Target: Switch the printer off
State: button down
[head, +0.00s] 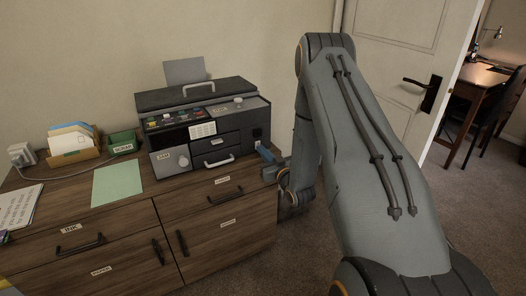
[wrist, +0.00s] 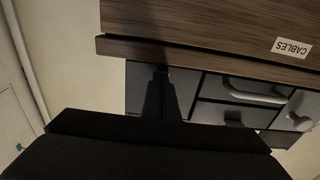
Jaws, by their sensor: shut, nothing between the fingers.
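The printer (head: 205,112) is a dark grey machine with a raised paper sheet at its back, standing on the wooden cabinet. A small dark switch-like spot (head: 257,132) shows on its front right panel, above a pale label; its position cannot be made out. My gripper (head: 262,149) is shut and empty at the lower right of the printer's front. In the wrist view, which is upside down, the gripper (wrist: 161,78) points toward the printer's front panel (wrist: 140,88). The fingertips hide part of that panel, and I cannot tell whether they touch it.
The printer's drawer handles (head: 218,161) stick out left of my gripper. The wooden cabinet (head: 135,215) has several labelled drawers and handles. A green sheet (head: 117,184), a green box (head: 124,143) and a paper holder (head: 72,146) lie left. A door (head: 400,70) stands behind my arm.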

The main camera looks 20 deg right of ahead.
jog(key=shift+w+a, duration=0.25)
jog(key=shift+w, duration=0.1)
dwell(0.9)
jog(key=shift+s+a+f+p, duration=0.2)
jog(key=shift+s+f+p, duration=0.45)
jog(key=shift+f, duration=0.1)
jog(key=s+d+r, duration=0.1)
jog(key=s+d, duration=0.1)
jog(key=s, duration=1.1)
jog(key=shift+s+d, duration=0.2)
